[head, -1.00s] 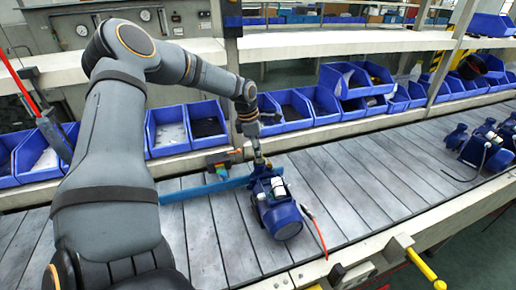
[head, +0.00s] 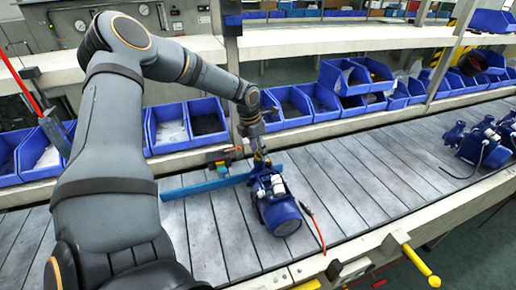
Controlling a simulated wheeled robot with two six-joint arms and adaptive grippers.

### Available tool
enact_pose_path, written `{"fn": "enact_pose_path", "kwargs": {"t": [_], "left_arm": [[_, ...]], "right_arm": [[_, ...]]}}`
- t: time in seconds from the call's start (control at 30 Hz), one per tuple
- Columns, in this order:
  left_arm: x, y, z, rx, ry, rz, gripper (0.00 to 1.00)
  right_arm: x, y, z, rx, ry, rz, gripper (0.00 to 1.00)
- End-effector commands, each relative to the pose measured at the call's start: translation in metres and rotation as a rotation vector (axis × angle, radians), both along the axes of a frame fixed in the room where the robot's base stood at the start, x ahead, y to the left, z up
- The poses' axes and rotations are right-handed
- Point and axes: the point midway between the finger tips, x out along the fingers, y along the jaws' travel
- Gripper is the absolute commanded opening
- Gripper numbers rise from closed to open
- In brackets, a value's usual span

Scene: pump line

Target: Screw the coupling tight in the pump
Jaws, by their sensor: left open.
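A blue pump (head: 278,208) with a white box on its side stands on the grey slatted conveyor, near the middle of the head view. My left arm reaches in from the left, and its gripper (head: 260,158) points down at the far end of the pump. The gripper is open, with its fingertips close to the pump's far end. The coupling is too small to make out there; I cannot tell whether the fingers are around it or touching it. My right gripper is not in view.
A blue bar (head: 205,186) lies across the conveyor left of the pump. A red-tipped cable (head: 314,228) trails to the pump's right. More blue pumps (head: 483,142) stand at the far right. Blue bins (head: 290,105) line the back. The conveyor between the pumps is clear.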

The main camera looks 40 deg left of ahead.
Motion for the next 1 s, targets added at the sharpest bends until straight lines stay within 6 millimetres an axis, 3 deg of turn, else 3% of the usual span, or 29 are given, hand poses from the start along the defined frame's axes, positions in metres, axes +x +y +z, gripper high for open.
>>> {"fn": "enact_pose_path", "kwargs": {"t": [0.03, 0.13, 0.93, 1.0], "left_arm": [[-0.0008, -0.0002, 0.0054, 0.001, 0.004, 0.025, 0.40], [-0.0006, -0.0002, 0.0034, 0.001, 0.003, 0.069, 0.40], [0.0017, 0.0012, 0.0015, 0.001, 0.001, 0.083, 0.40], [0.0017, 0.0012, 0.0015, 0.001, 0.001, 0.083, 0.33]], "right_arm": [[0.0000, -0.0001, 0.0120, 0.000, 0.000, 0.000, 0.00], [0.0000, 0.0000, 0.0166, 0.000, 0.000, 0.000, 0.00], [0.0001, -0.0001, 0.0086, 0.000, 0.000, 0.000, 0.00], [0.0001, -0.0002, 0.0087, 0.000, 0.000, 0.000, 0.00]]}}
